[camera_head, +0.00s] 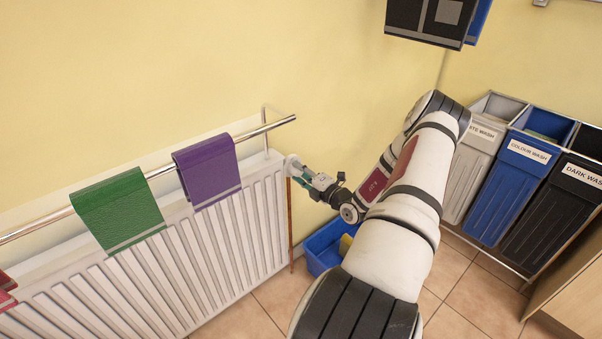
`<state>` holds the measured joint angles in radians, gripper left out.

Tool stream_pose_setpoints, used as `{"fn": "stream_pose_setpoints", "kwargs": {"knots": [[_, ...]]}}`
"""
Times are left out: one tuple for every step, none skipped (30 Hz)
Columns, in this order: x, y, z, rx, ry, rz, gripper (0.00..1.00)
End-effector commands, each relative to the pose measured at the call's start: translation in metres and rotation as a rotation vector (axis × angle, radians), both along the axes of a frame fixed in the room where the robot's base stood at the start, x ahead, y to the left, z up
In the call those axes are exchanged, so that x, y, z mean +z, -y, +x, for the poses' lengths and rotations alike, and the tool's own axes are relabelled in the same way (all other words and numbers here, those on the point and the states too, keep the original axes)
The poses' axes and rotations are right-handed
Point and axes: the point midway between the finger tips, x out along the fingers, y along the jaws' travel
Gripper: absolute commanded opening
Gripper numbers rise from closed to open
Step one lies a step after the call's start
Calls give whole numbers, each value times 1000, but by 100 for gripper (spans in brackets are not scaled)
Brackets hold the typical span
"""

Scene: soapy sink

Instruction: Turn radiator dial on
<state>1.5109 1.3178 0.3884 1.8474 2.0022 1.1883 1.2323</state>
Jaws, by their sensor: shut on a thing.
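The white radiator (259,222) stands against the yellow wall at the left. Its dial (291,163) is a small white knob at the upper right end of the radiator, above a thin copper-coloured pipe. My gripper (299,171) reaches the dial from the right and is shut on it. The fingers hide part of the dial, and its markings are too small to read.
A chrome rail (265,128) above the radiator carries a green towel (121,209) and a purple towel (208,171). A blue tub (322,246) sits on the tiled floor below my gripper. Labelled laundry bins (510,185) stand at the right.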

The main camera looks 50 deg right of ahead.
Motion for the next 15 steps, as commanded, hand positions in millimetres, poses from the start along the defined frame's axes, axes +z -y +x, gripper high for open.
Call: {"fn": "stream_pose_setpoints", "kwargs": {"knots": [[-1,-1,0,0,-2,4,7],[-1,-1,0,0,-2,4,7],[-1,-1,0,0,-2,4,41],[-1,-1,0,0,-2,4,48],[-1,-1,0,0,-3,3,55],[-1,-1,0,1,-2,2,55],[-1,-1,0,1,-2,2,55],[-1,-1,0,1,-2,1,55],[-1,-1,0,1,-2,1,55],[-1,0,0,1,-1,1,55],[-1,0,0,0,-1,1,55],[0,0,0,0,-1,0,55],[0,0,0,0,-1,0,55],[0,0,0,0,-1,0,55],[0,0,-2,0,-1,0,55]]}}
